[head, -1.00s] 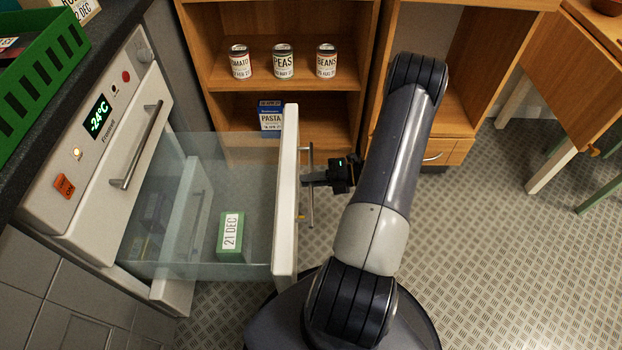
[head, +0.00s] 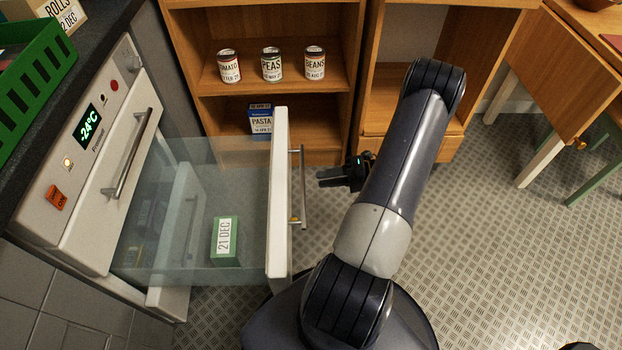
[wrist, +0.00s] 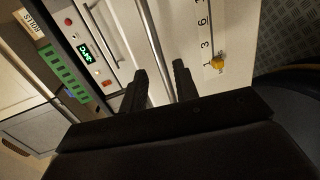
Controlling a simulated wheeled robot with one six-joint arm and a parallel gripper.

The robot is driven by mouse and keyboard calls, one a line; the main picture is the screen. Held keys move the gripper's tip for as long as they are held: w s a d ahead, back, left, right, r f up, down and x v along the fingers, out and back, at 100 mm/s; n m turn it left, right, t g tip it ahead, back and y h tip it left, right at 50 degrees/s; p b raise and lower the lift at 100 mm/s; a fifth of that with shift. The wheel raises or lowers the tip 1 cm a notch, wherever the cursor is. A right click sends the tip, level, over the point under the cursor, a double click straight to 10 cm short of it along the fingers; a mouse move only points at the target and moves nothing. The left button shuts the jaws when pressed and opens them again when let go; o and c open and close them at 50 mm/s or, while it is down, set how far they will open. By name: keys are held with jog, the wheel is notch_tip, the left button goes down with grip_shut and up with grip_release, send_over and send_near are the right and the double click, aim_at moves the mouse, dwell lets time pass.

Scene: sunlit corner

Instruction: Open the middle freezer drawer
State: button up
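The middle freezer drawer (head: 279,200) stands pulled far out, its clear side walls showing and its white front facing right. A green box labelled 21 DEC (head: 225,242) shows through the clear side. The drawer's bar handle (head: 302,180) runs along the front; the wrist view also shows this handle (wrist: 153,50). My gripper (head: 322,178) is a short way to the right of the handle, apart from it and empty. In the wrist view my gripper (wrist: 161,72) has its two fingers spread, with the handle seen beyond the gap between them.
The freezer's upper front (head: 75,190) is shut and its display reads -24°C. A lower white front (head: 180,235) shows behind the clear drawer. A wooden shelf (head: 270,92) with cans and a pasta box stands behind.

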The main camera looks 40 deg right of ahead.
aim_at(301, 181)
jog(key=shift+v, duration=2.15)
jog(key=shift+f, duration=0.1)
jog(key=b+x, duration=0.1)
jog(key=x, duration=1)
jog(key=shift+a, duration=0.1)
jog(key=shift+w+a, duration=0.25)
jog(key=shift+a, duration=0.1)
